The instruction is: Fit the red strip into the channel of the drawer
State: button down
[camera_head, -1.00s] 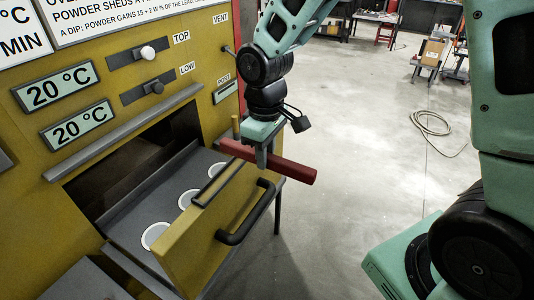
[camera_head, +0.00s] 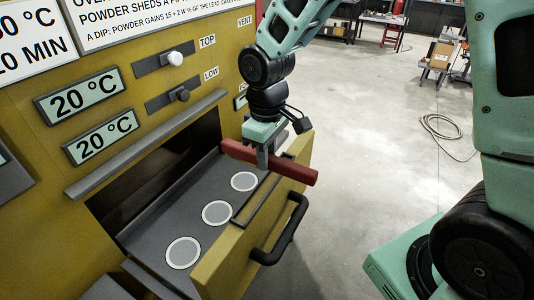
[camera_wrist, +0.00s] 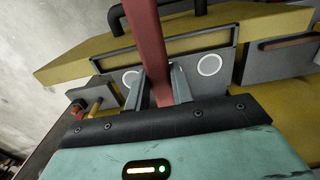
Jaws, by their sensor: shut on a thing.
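The red strip (camera_head: 292,172) is held in my gripper (camera_head: 263,160), level and above the far end of the open drawer. In the wrist view, my gripper (camera_wrist: 158,88) is shut on the red strip (camera_wrist: 147,38), which runs away from the camera between the fingers. The drawer (camera_head: 232,262) has a yellow front with a black handle (camera_head: 282,232). The dark-edged channel (camera_head: 248,207) lies just behind that front, and it also shows in the wrist view (camera_wrist: 205,36). The strip lies crosswise to the channel and appears above it. Part of the channel is hidden by the strip.
White-rimmed discs (camera_head: 217,213) lie on the grey drawer floor. The yellow oven (camera_head: 108,178) stands at left, with knobs (camera_head: 175,59) and displays (camera_head: 80,95). Open floor (camera_head: 370,130) lies to the right. A hose (camera_head: 440,128) is coiled farther off.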

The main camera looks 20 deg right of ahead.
jog(key=shift+f+b, duration=2.05)
jog(key=shift+f, duration=0.75)
jog(key=shift+f, duration=0.25)
jog(key=shift+r+p, duration=0.3)
jog(key=shift+p, duration=0.25)
dwell(3.6)
jog(key=shift+f, duration=0.3)
dwell(0.5)
